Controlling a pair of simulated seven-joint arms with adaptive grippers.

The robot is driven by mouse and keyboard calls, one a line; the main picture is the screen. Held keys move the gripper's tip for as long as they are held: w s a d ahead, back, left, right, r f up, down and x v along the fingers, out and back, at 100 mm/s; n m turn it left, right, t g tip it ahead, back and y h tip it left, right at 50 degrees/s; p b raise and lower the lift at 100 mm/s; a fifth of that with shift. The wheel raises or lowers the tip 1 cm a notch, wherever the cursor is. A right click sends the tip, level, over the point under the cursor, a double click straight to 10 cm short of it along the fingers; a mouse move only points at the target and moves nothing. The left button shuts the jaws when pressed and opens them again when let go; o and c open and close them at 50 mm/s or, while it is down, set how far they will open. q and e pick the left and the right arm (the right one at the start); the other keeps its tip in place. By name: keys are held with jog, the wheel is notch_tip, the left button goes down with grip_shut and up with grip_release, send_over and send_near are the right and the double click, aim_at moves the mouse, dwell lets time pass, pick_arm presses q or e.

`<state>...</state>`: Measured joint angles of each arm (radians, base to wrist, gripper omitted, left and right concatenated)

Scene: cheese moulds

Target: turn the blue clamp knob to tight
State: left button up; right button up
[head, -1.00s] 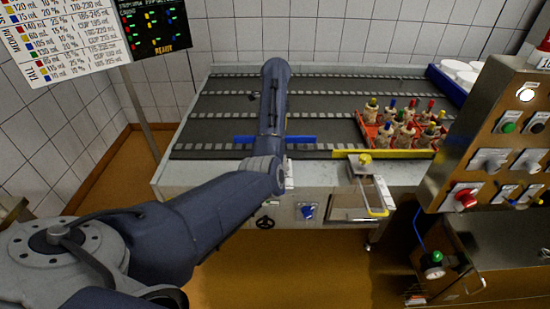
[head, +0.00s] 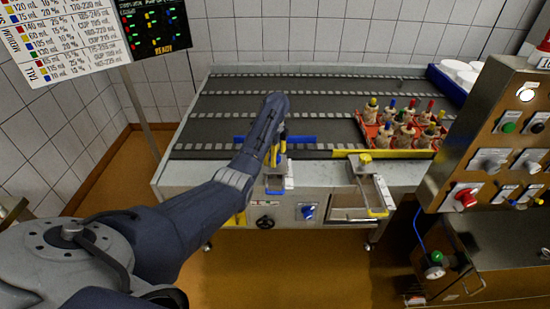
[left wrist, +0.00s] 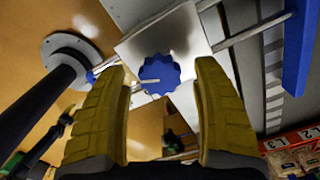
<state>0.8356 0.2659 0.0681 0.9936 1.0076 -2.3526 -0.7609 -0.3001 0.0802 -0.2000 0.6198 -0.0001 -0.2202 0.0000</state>
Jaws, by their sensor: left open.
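The blue clamp knob (left wrist: 160,73) is a scalloped disc on a pale metal plate (left wrist: 182,32) in the left wrist view. A white pointer mark on it points left in that picture. My left gripper (left wrist: 163,68) is open, its yellow fingers on either side of the knob in the picture. I cannot tell how far the knob lies beyond the fingertips; no contact shows. In the head view, the left gripper (head: 278,153) is at the conveyor's front edge, partly behind my arm, and the knob cannot be made out there. My right gripper is in neither view.
A blue guide rail (head: 305,140) runs beside the gripper. A yellow-knobbed clamp (head: 365,158) with a yellow rail (head: 400,154) stands to the right, near a red crate (head: 366,133) of bottles. A blue dial (head: 308,212) is on the front panel. A control cabinet (head: 455,150) stands at right.

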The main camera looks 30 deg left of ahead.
pick_arm(q)
jog(key=shift+f, duration=0.4)
jog(key=shift+o, duration=0.2)
jog(key=c, duration=1.3)
jog(key=shift+m, duration=0.7)
jog(key=shift+c, duration=0.2)
jog(key=o, duration=1.3)
jog(key=shift+r, duration=0.1)
